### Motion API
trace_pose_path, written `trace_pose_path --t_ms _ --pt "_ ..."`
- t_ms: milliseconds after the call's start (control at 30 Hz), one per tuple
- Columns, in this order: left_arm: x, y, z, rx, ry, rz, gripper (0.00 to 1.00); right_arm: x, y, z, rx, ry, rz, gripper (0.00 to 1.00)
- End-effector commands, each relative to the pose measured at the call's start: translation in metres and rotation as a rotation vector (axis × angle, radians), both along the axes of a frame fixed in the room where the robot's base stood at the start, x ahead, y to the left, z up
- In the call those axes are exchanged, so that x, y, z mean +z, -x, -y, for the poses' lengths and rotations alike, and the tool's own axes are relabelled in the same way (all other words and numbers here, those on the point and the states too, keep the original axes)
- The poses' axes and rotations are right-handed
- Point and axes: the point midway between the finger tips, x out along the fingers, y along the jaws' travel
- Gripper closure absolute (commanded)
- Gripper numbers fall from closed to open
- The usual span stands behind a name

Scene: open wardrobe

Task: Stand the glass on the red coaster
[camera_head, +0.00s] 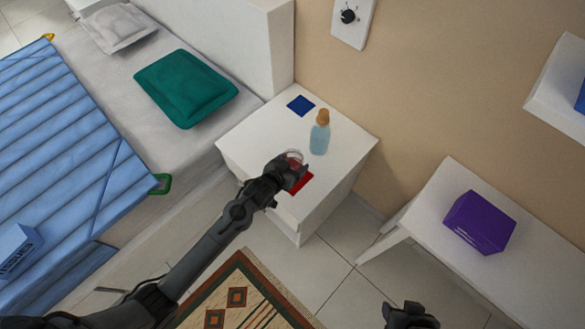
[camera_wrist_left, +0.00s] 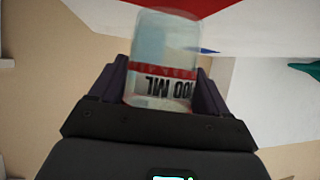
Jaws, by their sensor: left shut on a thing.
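My left gripper (camera_head: 291,172) is over the near part of the white bedside cabinet, shut on the clear glass (camera_head: 293,156). In the left wrist view the glass (camera_wrist_left: 165,60) sits between the two fingers, with a red band and upside-down "100 ML" lettering. The red coaster (camera_head: 302,184) lies on the cabinet top near its front, partly hidden under my left gripper. I cannot tell whether the glass touches the surface. My right gripper (camera_head: 410,316) is at the bottom edge, far from the cabinet, its fingers unclear.
On the cabinet top (camera_head: 250,135) stand a blue bottle with a cork-coloured cap (camera_head: 320,135) just behind the glass and a blue coaster (camera_head: 300,105) farther back. A bed with a green pillow (camera_head: 185,88) is left. A purple box (camera_head: 480,222) sits on a white bench at right.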

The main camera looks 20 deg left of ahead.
Motion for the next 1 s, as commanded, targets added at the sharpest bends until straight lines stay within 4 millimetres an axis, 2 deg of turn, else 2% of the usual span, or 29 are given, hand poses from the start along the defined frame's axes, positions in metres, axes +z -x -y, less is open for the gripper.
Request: trace_pose_path --t_ms 33,133,600,633,700,767,1000 --pt "-0.011 0.000 0.000 0.000 0.000 0.001 0.58 -0.007 0.000 0.000 0.000 0.001 0.000 0.48" --pt "-0.022 0.000 0.000 0.000 0.000 0.000 0.58 -0.013 0.000 0.000 0.000 0.000 0.000 0.48" --pt "-0.027 0.000 0.001 0.000 0.000 0.001 0.58 -0.013 0.000 -0.002 -0.007 -0.008 -0.001 0.48" --pt "-0.027 0.000 0.001 0.000 0.000 0.001 0.19 -0.012 0.000 -0.002 -0.006 -0.009 -0.001 0.48" --pt "-0.027 0.000 0.001 0.000 0.000 0.001 0.08 -0.012 0.000 -0.002 -0.007 -0.011 -0.002 0.48" --pt "-0.027 0.000 0.001 0.000 0.000 0.001 0.00 -0.012 0.000 -0.002 -0.008 -0.011 -0.002 0.48" --pt "-0.026 0.000 0.000 0.000 0.000 0.001 0.00 -0.012 0.000 -0.002 -0.008 -0.011 -0.002 0.48"
